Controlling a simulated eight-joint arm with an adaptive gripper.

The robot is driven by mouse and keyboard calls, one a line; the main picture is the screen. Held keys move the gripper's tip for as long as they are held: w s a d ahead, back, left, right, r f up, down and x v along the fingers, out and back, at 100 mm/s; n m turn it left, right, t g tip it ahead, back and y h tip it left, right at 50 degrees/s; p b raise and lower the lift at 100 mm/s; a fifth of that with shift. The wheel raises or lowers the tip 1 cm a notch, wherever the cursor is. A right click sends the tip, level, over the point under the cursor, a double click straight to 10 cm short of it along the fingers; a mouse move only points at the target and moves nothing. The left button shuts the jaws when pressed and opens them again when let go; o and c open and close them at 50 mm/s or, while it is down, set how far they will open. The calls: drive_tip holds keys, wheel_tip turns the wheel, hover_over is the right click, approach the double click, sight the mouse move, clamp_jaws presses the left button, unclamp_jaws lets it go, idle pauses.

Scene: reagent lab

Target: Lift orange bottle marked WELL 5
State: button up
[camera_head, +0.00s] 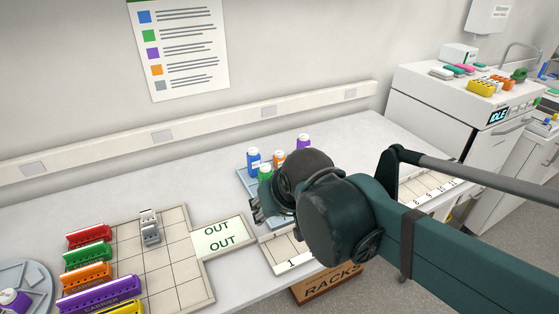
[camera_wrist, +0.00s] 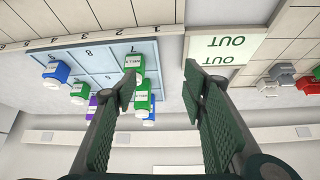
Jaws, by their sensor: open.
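The orange bottle (camera_head: 279,157) stands on a blue tray (camera_head: 246,184) in the head view, with its lower part hidden by my arm. Its marking cannot be read. I cannot make out an orange bottle in the wrist view. My gripper (camera_head: 258,213) is at the tray's near left side, left of and nearer than the orange bottle. In the wrist view my gripper (camera_wrist: 160,92) is open with nothing held between its fingers. A green bottle (camera_wrist: 131,62) shows just beyond the left finger there.
Around the orange bottle stand a blue bottle (camera_head: 253,162), a green bottle (camera_head: 265,172) and a purple bottle (camera_head: 304,141). An OUT mat (camera_head: 225,254) and coloured carrier racks (camera_head: 88,254) lie to the left. The bench behind the carriers is clear.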

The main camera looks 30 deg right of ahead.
drive_tip(key=w+d+r+m+g+h+p, duration=0.1)
drive_tip(key=w+d+r+m+p, duration=0.15)
drive_tip(key=w, duration=0.45)
drive_tip(key=w+d+r+m+h+p, duration=0.1)
drive_tip(key=w+d+p, duration=0.25)
drive_tip(key=w, duration=0.25)
drive_tip(key=m+g+h+p, duration=0.2)
drive_tip(key=m+p, duration=0.2)
drive_tip(key=p, duration=0.1)
approach(279, 153)
drive_tip(key=x, duration=0.2)
drive_tip(key=shift+d+f, duration=0.2)
drive_tip(key=shift+f, duration=0.15)
drive_tip(key=shift+x, duration=1.2)
drive_tip(key=shift+w+f, duration=0.1)
drive_tip(key=shift+b+x, duration=0.7)
drive_tip(key=shift+x, duration=1.75)
drive_tip(key=c, duration=0.6)
